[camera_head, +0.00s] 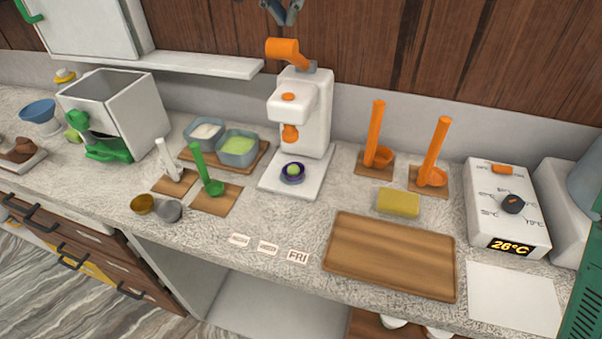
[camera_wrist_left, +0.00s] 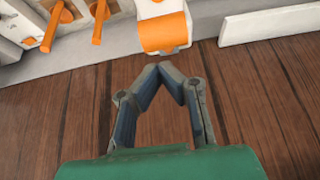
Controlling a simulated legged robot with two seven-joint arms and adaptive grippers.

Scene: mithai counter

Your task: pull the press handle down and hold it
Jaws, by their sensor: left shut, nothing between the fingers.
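The white press (camera_head: 298,112) stands at the back middle of the counter. Its orange handle (camera_head: 283,49) sticks out at the top, raised and pointing left. A small dark cup (camera_head: 292,173) with something greenish in it rests on the press base. My left gripper (camera_head: 284,14) is at the top edge of the head view, above the handle in the picture and apart from it. In the left wrist view its fingers (camera_wrist_left: 171,70) are shut and empty, with the tips just short of the orange handle (camera_wrist_left: 163,32). My right gripper is not in view.
A white shelf (camera_head: 190,64) is on the wall left of the press. Orange scoops (camera_head: 376,135) stand to the right. A wooden board (camera_head: 392,256), a yellow sponge (camera_head: 398,203) and a temperature box (camera_head: 508,207) lie further right. Small trays (camera_head: 238,148) stand left of the press.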

